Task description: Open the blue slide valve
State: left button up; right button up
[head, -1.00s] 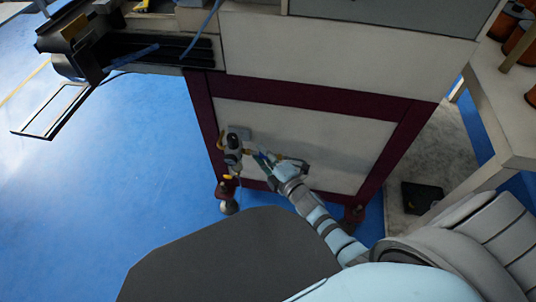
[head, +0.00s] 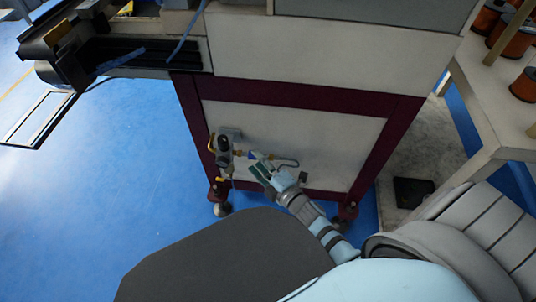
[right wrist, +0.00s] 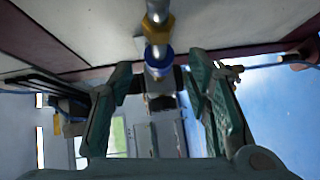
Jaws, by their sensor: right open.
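The blue slide valve (head: 252,155) is a small blue sleeve on the air line at the front of the machine's cabinet. It sits just right of a brass fitting. In the right wrist view the blue ring (right wrist: 158,64) hangs below a brass nut, midway between the fingertips and apart from both. My right gripper (head: 260,168) is open, with its green-padded fingers just below and right of the valve in the head view. In the right wrist view its two fingers (right wrist: 158,82) stand wide on either side of the line. My left gripper is not in view.
A filter-regulator unit (head: 223,150) stands left of the valve on the pale cabinet panel (head: 335,140). A dark hose loop (head: 288,162) runs at its right. Maroon frame bars (head: 310,97) border the panel. A table with copper spools (head: 527,85) is at the right. Blue floor lies open at left.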

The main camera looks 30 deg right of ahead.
jog(key=s+d, duration=0.1)
jog(key=s, duration=0.6)
jog(key=shift+s+r, duration=0.4)
jog(key=shift+r, duration=0.05)
